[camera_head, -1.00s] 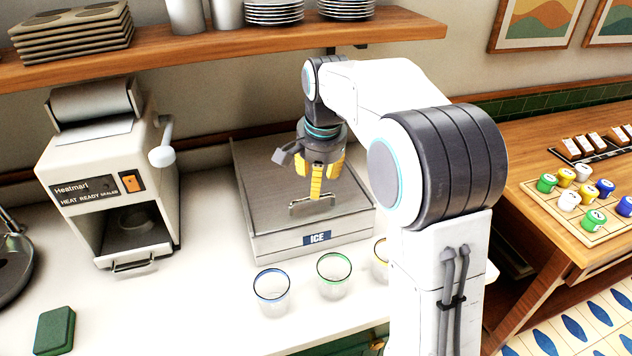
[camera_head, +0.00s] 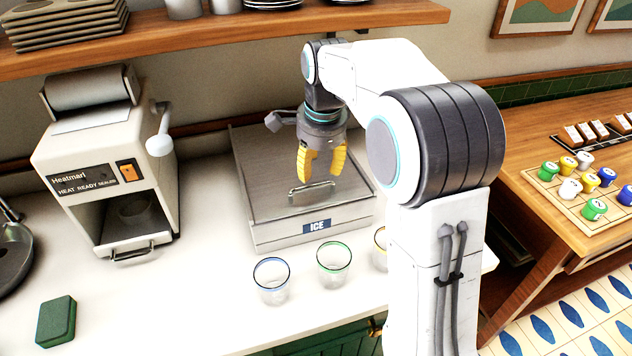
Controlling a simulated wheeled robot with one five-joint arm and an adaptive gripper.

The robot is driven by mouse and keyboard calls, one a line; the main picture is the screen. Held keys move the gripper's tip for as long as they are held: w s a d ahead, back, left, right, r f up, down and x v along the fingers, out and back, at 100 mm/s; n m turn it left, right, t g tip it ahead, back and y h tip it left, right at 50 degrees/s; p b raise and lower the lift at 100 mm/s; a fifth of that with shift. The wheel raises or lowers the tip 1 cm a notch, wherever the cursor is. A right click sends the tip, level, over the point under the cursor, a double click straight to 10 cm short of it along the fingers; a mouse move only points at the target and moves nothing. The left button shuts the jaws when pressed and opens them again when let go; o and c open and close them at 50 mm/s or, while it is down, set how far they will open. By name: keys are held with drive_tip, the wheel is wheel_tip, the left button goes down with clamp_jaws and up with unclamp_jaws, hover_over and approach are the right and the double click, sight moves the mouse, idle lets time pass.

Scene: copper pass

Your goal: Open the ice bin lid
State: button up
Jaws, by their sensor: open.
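The ice bin (camera_head: 271,239) is a low grey metal box on the white counter, with a blue "ICE" label on its front. Its flat lid (camera_head: 262,178) is shut. A metal bar handle (camera_head: 311,193) stands near the lid's front edge. My gripper (camera_head: 321,178) has yellow fingers pointing down, spread apart and empty. It hangs over the lid, just above and behind the handle, and does not hold it. My arm hides part of the bin's right side.
Several clear glasses with coloured rims, such as the green-rimmed one (camera_head: 333,278), stand in front of the bin. A Heatmart sealer (camera_head: 105,170) stands to the left. A wooden shelf (camera_head: 230,38) with plates runs above.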

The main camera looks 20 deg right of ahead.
sight(315, 186)
drive_tip(key=shift+w+f+p, duration=0.2)
drive_tip(key=shift+f, duration=0.85)
drive_tip(key=shift+w+f+p, duration=0.15)
drive_tip(key=shift+w+f, duration=0.1)
drive_tip(key=shift+f, duration=0.85)
drive_tip(key=shift+w+f+p, duration=0.2)
drive_tip(key=shift+f, duration=0.85)
drive_tip(key=shift+c, duration=0.3)
clamp_jaws()
drive_tip(key=shift+s+f, duration=0.15)
